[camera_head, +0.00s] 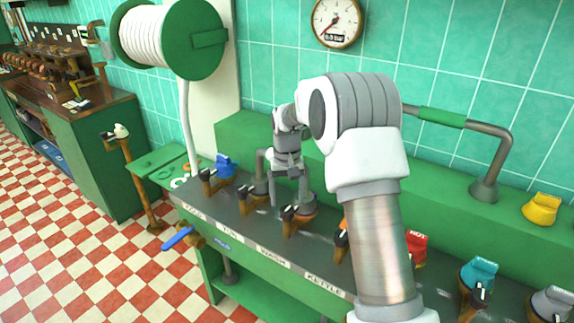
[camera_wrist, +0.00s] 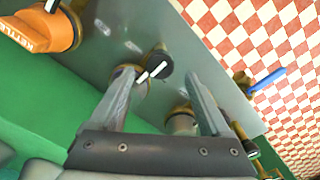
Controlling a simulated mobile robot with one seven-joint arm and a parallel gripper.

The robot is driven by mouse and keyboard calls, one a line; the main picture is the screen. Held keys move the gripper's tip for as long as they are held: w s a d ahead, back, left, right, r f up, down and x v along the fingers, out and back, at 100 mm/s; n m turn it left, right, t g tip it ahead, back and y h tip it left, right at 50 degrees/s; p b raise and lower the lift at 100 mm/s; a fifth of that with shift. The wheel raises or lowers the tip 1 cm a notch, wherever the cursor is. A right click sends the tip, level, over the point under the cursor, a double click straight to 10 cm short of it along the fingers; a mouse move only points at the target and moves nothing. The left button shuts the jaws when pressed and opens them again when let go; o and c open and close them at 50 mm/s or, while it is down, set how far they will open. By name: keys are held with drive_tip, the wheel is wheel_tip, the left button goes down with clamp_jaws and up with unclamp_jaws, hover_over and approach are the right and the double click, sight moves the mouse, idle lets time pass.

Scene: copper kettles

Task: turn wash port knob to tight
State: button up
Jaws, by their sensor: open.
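The wash port (camera_head: 303,212) is a brass fitting on the grey bench top behind the label WASH (camera_head: 272,256). Its black knob (camera_head: 288,213) faces the front. In the wrist view the knob (camera_wrist: 160,64) shows a white line across it, slanting, and sits between and just beyond my fingertips. My gripper (camera_head: 289,198) is open and empty, pointing down over the wash port. In the wrist view my gripper (camera_wrist: 158,82) has one finger on each side of the knob, with no clear contact. Any tight mark on the port cannot be read.
An orange kettle-port piece (camera_wrist: 38,30) lies left in the wrist view. Other ports have blue (camera_head: 226,166), red (camera_head: 416,245) and teal (camera_head: 478,274) tops. A blue lever (camera_head: 177,238) juts from the bench front. A green ledge (camera_head: 240,130) runs behind.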

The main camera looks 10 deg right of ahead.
sight(287, 210)
wheel_tip(287, 210, up, 14)
drive_tip(key=p, duration=0.1)
drive_tip(key=shift+f, duration=0.25)
